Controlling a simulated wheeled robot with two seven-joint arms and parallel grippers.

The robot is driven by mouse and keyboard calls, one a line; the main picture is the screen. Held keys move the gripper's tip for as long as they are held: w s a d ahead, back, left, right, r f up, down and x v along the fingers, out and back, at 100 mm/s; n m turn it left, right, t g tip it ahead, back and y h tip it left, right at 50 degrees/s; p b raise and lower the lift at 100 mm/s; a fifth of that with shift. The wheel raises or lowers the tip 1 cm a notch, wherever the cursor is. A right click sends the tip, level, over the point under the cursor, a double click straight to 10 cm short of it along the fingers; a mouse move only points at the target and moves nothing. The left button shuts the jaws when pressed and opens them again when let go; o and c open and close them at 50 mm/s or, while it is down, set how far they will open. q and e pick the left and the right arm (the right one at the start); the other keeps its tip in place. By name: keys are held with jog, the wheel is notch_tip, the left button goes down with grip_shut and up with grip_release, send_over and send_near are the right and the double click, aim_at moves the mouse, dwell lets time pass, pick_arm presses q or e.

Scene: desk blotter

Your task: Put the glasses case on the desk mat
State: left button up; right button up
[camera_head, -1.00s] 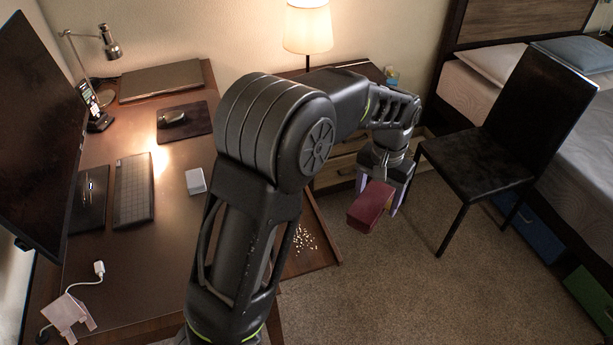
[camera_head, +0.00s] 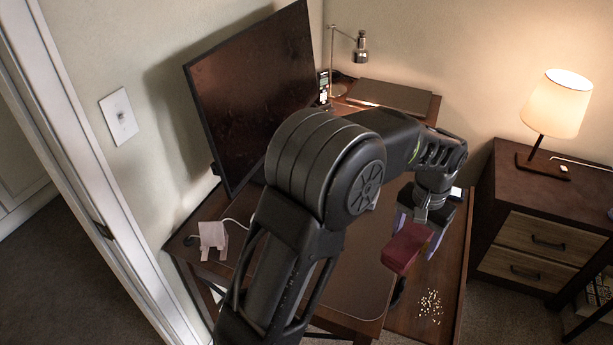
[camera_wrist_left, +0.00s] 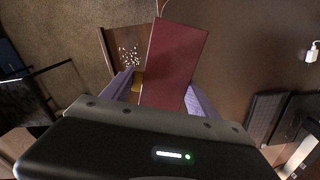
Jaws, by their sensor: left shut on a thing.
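The glasses case is a dark red box (camera_head: 403,247). My left gripper (camera_head: 413,238) is shut on it and holds it tilted in the air, above the right part of the desk in the head view. The case also shows in the left wrist view (camera_wrist_left: 175,65), between the purple-sided fingers. The desk mat (camera_head: 365,275) is a large brown sheet with a pale edge on the desk, partly hidden behind my left arm. In the wrist view the mat (camera_wrist_left: 245,50) lies right of the case. My right gripper is not in view.
Small pale bits (camera_head: 429,306) lie right of the mat. A monitor (camera_head: 250,95), desk lamp (camera_head: 360,50) and closed laptop (camera_head: 392,97) stand at the back. A pink object (camera_head: 213,238) is at the left edge. A nightstand (camera_head: 545,215) with a lit lamp stands right.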

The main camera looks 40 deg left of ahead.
pick_arm(q)
jog(key=shift+s+a, duration=0.1)
jog(key=shift+a, duration=0.2)
jog(key=s+a+f+n, duration=0.2)
jog(key=a, duration=0.6)
jog(key=s+a+f+n, duration=0.2)
jog(key=a, duration=0.6)
jog(key=shift+s+a, duration=0.15)
jog(key=shift+a, duration=0.05)
jog(key=shift+f, duration=3.1)
jog(key=shift+f+p, duration=0.1)
jog(key=shift+p, duration=0.2)
